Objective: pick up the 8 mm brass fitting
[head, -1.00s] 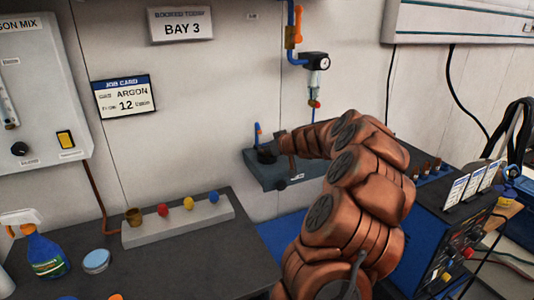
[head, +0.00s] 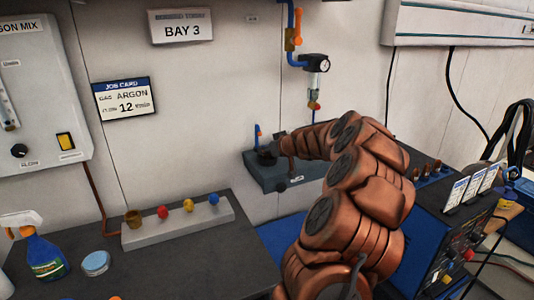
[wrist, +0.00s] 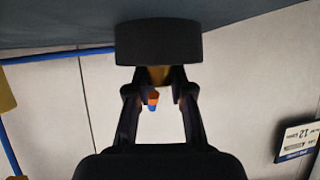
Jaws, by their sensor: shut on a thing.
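My gripper (wrist: 158,92) is shut on a brass-coloured piece, the brass fitting (wrist: 158,75), in the wrist view. Only a short part of it shows between the fingertips; its size cannot be read. It meets a black round block (wrist: 158,42) that rests against the grey shelf surface (wrist: 60,28); the wrist picture is upside down. In the head view my gripper (head: 273,149) is at the small grey wall shelf (head: 268,178), beside the black block (head: 264,158). The fitting is hidden there.
A small orange and blue thing (wrist: 153,99) shows between the fingers. A blue upright piece (head: 257,132) stands at the shelf. A gauge (head: 315,63) with pipework hangs above. At left, a bench (head: 190,262) carries a strip of coloured knobs (head: 175,226) and a spray bottle (head: 43,255).

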